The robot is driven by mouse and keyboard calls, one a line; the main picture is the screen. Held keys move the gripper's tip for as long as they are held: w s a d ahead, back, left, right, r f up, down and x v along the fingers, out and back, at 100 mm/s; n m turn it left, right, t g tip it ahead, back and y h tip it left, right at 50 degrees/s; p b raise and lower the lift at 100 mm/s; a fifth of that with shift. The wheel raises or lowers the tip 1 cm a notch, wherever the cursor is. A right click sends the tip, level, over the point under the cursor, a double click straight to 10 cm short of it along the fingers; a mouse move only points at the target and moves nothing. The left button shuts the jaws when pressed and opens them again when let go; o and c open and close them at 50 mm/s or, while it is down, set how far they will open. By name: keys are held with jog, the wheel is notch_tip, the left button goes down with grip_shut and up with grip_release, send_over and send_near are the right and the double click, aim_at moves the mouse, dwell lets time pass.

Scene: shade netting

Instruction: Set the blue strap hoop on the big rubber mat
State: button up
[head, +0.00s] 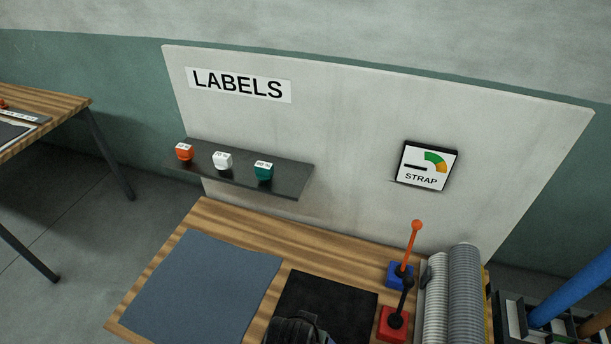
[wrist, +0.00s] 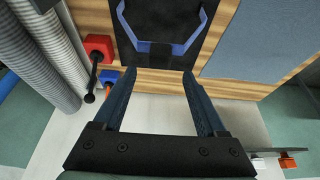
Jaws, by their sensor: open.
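The blue strap hoop (wrist: 181,48) lies on a smaller black mat (wrist: 165,12) in the wrist view, its far part cut off by the top edge. In the head view I cannot make out the hoop near my dark gripper (head: 297,328), which covers part of the black mat (head: 342,298). My gripper's fingers (wrist: 158,75) are spread wide and empty, with the hoop just past their tips. The big rubber mat (head: 205,285) is blue-grey, flat and bare where visible, at the left of the bench; it also shows in the wrist view (wrist: 262,42).
Two levers on blue (head: 398,276) and red (head: 392,323) bases stand right of the black mat. Grey ribbed rolls (head: 463,295) lie beside them. A dark shelf (head: 240,180) with orange, white and green label blocks juts out behind the big mat.

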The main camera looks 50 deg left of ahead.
jog(key=shift+v, duration=2.55)
jog(key=w+d+r+m+t+y, duration=0.2)
jog(key=w+r+t, duration=0.5)
jog(key=w+r, duration=1.1)
jog(key=w+d+r+m+t, duration=0.1)
jog(key=d+r+t, duration=0.2)
jog(key=r, duration=0.6)
jog(key=w+d+r+t, duration=0.1)
jog(key=d+r+t, duration=0.15)
jog(key=r, duration=0.65)
jog(key=s+d+r+m+t+h, duration=0.1)
jog(key=s+d+r+t, duration=0.2)
jog(key=r, duration=0.7)
jog(key=s+d+r+m+t+h, duration=0.1)
jog(key=s+d+r+t, duration=0.3)
jog(key=r, duration=0.5)
jog(key=s+d+r+m+t+h, duration=0.1)
jog(key=s+d+r+t+h, duration=0.1)
jog(key=s+d+r+t, duration=0.2)
jog(key=d+r, duration=0.3)
jog(key=r, duration=0.3)
jog(key=shift+r+m+h, duration=0.3)
jog(key=shift+r+h, duration=0.05)
jog(key=shift+h, duration=0.05)
jog(key=shift+d, duration=0.1)
